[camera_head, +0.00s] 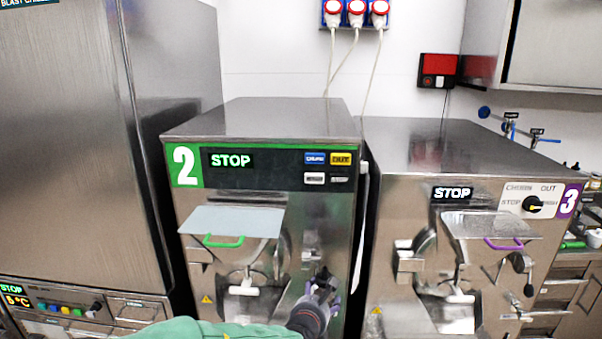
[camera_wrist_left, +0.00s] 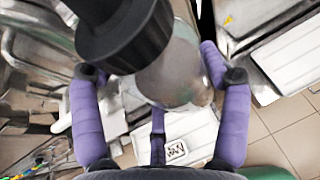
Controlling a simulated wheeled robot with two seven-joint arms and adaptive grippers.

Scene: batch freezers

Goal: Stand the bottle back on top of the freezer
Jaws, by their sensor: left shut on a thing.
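The bottle (camera_wrist_left: 178,75) has a clear body and a black cap. It fills the upper middle of the left wrist view, between the purple fingers of my left gripper (camera_wrist_left: 150,65). In the head view my left gripper (camera_head: 325,296) is low in front of freezer 2, right of its spout, shut on the bottle. Only the bottle's dark cap (camera_head: 322,278) shows clearly there. Freezer 2 (camera_head: 335,215) has a green-edged panel reading STOP and a bare flat steel top (camera_head: 265,118). Freezer 3 (camera_head: 395,220) stands to its right, its top (camera_head: 450,142) also bare. My right gripper is out of view.
A tall steel cabinet (camera_head: 60,150) stands close on the left. Freezer 2's grey hopper lid (camera_head: 232,221) with a green handle juts out at the front. White cables (camera_head: 345,65) hang from wall sockets (camera_head: 356,14) behind the freezers. A wall cabinet (camera_head: 555,50) overhangs the right.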

